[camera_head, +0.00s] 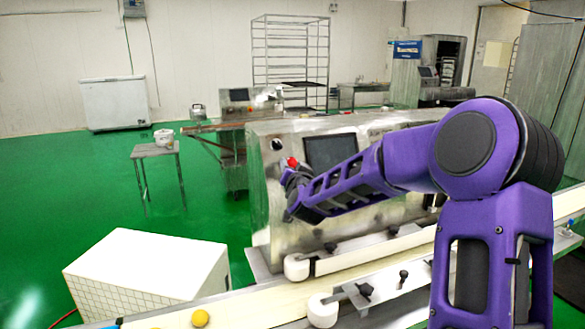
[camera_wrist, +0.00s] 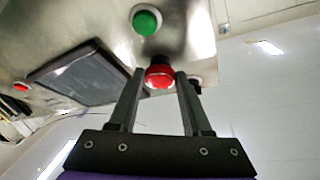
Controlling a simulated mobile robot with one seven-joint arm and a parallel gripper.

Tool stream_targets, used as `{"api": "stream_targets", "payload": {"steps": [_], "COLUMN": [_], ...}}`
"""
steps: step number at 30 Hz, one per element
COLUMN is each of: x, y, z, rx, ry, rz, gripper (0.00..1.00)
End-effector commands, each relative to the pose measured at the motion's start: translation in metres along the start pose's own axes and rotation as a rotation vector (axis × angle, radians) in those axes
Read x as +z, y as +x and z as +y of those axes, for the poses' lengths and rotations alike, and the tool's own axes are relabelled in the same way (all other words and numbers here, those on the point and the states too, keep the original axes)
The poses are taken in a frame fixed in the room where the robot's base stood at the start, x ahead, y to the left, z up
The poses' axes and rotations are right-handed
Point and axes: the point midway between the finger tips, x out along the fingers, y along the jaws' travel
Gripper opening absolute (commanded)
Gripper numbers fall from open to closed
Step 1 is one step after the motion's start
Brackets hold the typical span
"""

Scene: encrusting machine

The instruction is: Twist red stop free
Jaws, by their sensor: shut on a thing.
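The red stop button (camera_wrist: 159,74) sits on the steel machine's panel, straight ahead in the wrist view. My gripper (camera_wrist: 160,80) has one finger on each side of the red button, shut on it. In the head view the red button (camera_head: 292,162) shows just above my gripper (camera_head: 290,174), at the machine's upper left front. My wrist hides part of the panel there.
A green button (camera_wrist: 146,20) is close to the red one. A dark screen (camera_wrist: 84,72) sits beside them. Another red button (camera_wrist: 21,87) is at the far left of the wrist view. A conveyor belt (camera_head: 375,252) runs below my arm.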

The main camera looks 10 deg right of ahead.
Motion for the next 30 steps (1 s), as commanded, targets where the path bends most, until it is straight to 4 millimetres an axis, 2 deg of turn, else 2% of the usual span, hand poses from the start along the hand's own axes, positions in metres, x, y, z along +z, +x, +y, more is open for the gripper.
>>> {"api": "stream_targets", "payload": {"steps": [1,6,14,19,23,30], "x": [0.001,0.001,0.0,-0.001,0.0,-0.001], "y": [0.0,0.0,0.0,-0.009,-0.028,-0.074], "z": [-0.002,-0.001,-0.001,-0.001,0.0,-0.001], "rx": [-0.003,-0.003,-0.001,-0.002,-0.001,-0.002], "ry": [0.001,0.0,-0.001,-0.004,-0.005,-0.007], "rz": [-0.002,-0.001,-0.001,0.001,0.001,0.001], "gripper": [0.5,0.79,0.79,0.79,0.79,0.79]}}
